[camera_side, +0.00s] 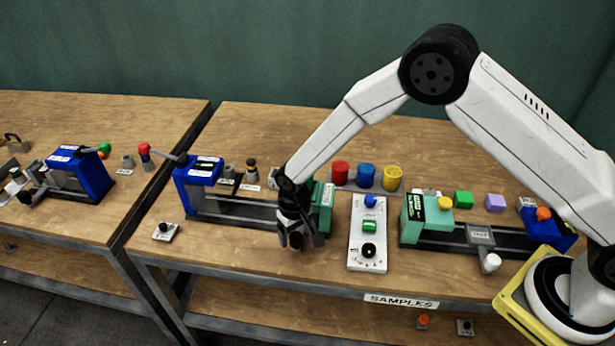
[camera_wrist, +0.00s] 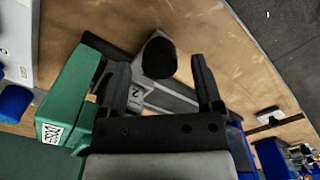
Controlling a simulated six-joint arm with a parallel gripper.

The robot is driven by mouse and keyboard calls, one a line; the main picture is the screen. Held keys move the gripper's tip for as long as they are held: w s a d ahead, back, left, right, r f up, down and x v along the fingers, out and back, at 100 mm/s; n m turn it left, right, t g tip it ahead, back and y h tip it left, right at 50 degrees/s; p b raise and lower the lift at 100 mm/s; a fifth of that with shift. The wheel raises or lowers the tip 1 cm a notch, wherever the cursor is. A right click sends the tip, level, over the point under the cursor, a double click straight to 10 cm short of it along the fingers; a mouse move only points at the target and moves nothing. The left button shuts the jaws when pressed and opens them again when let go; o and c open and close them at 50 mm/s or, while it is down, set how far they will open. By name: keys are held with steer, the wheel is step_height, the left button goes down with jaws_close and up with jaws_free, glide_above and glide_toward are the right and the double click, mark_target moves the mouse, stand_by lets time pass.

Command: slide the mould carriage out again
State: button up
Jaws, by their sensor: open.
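A mould carriage with a label reading 2 (camera_wrist: 135,97) sits on the rails (camera_side: 238,212) of the left press on the near table. Its dark round handle (camera_wrist: 159,57) points toward the front. My gripper (camera_side: 303,240) is open and low at the right end of these rails. In the wrist view, the fingers stand on both sides of the handle, with gaps showing. The green press block (camera_wrist: 68,98) is just left of the fingers there and beside my wrist in the side view (camera_side: 324,204). My gripper hides most of the carriage in the side view.
A white control panel (camera_side: 367,235) with blue, green and black controls stands right of my gripper. Beyond it is another press with a green head (camera_side: 428,218) and a white-knobbed carriage (camera_side: 480,236). Red, blue and yellow cylinders (camera_side: 367,176) stand behind.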

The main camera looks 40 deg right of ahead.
steer(key=shift+f, duration=0.75)
jaws_close()
